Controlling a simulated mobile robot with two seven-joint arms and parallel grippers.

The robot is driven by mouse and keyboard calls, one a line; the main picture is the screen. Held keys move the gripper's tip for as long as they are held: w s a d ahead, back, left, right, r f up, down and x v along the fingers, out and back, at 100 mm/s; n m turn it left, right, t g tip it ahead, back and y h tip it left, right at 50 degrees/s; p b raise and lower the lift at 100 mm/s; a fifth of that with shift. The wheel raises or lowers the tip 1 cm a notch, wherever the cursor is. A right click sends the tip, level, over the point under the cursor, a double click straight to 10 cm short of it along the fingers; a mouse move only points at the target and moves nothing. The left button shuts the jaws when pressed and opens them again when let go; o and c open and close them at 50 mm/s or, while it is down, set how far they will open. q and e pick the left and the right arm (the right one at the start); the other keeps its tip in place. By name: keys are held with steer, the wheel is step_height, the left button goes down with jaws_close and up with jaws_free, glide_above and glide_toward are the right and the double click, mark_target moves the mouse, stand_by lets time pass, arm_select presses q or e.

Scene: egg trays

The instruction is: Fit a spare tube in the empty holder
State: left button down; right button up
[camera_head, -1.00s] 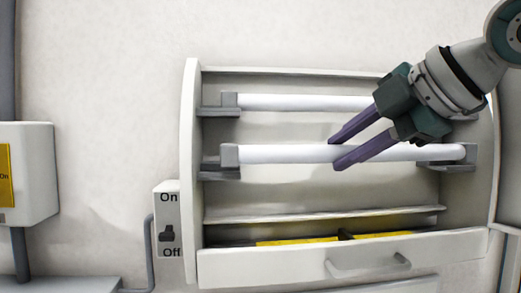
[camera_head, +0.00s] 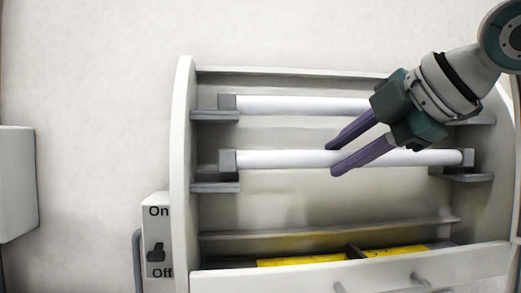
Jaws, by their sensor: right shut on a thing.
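My right gripper (camera_head: 333,160) comes in from the upper right. Its purple fingers are shut on the lower white tube (camera_head: 285,159), near the middle of its length. This tube is level, with grey caps at both ends. Its left cap shows a little above the lower left holder bracket (camera_head: 215,187), and its right cap above the lower right bracket (camera_head: 467,178). I cannot tell how far it stands out from the brackets. The upper white tube (camera_head: 290,104) lies at the upper brackets, partly hidden by my gripper. My left gripper is not in view.
The open cabinet (camera_head: 182,150) frames both tubes. A drawer (camera_head: 260,281) with yellow inside sits below, its handle partly cut off. An on/off switch box (camera_head: 157,235) is at the lower left. A white box (camera_head: 15,185) hangs on the wall at far left.

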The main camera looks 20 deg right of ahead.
steer(key=shift+f, duration=0.3)
steer(key=shift+f+b, duration=0.35)
steer(key=shift+f, duration=0.1)
steer(key=o, duration=1.1)
steer(key=shift+c, duration=0.2)
